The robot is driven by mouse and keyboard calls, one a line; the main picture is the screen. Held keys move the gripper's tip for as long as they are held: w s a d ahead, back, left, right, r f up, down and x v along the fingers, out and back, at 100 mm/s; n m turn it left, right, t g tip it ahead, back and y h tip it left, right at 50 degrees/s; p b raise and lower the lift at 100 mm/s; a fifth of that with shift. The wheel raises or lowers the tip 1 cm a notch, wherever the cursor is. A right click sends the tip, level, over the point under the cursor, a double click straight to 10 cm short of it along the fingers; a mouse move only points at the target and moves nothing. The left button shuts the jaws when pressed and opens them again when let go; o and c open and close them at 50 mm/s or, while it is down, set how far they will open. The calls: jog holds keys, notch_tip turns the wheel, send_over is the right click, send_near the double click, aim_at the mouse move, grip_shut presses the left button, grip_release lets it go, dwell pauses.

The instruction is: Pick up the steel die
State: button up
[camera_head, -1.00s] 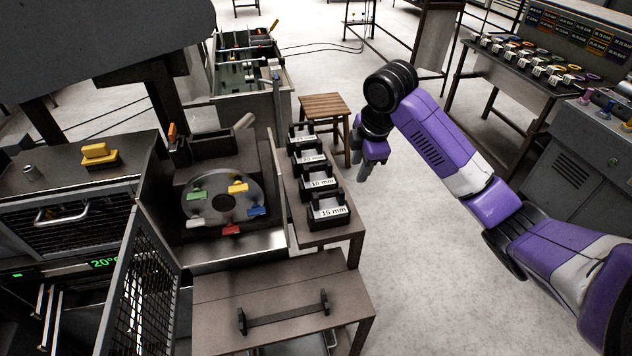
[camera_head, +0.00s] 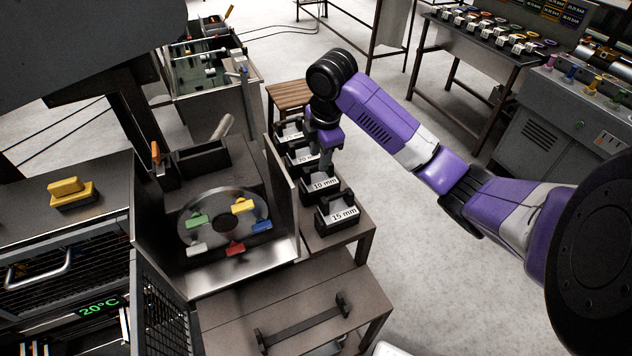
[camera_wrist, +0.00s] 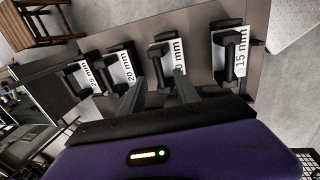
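Several dark holders with white size labels stand in a row on a narrow bench (camera_head: 345,236). The 15 mm holder (camera_head: 345,215) is nearest, then the 10 mm holder (camera_head: 322,186) and the 20 mm holder. Dark bar-shaped pieces sit in them; the wrist view shows one at the 15 mm label (camera_wrist: 231,55) and one at the 10 mm label (camera_wrist: 158,65). I cannot tell which piece is the steel die. My gripper (camera_head: 326,160) points down over the row near the 20 mm and 10 mm holders. In the wrist view its fingers (camera_wrist: 160,80) are apart with nothing between them.
An upright panel (camera_head: 284,200) borders the row on the left. Beyond it is a machine with a round plate of coloured blocks (camera_head: 222,222). A wooden stool (camera_head: 288,95) stands behind the bench. A lower table (camera_head: 325,285) is in front. Floor to the right is open.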

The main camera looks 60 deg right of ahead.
aim_at(320, 182)
jog(key=shift+w+d+f+p, duration=0.1)
jog(key=shift+d+f+p, duration=0.1)
jog(key=shift+f, duration=0.65)
jog(key=shift+w+d+f+p, duration=0.1)
jog(key=shift+w+f+p, duration=0.1)
jog(key=shift+f, duration=0.65)
jog(key=shift+w+d+f+p, duration=0.1)
jog(key=shift+f+p, duration=0.1)
jog(key=shift+f, duration=0.65)
grip_shut()
jog(key=shift+r, duration=0.1)
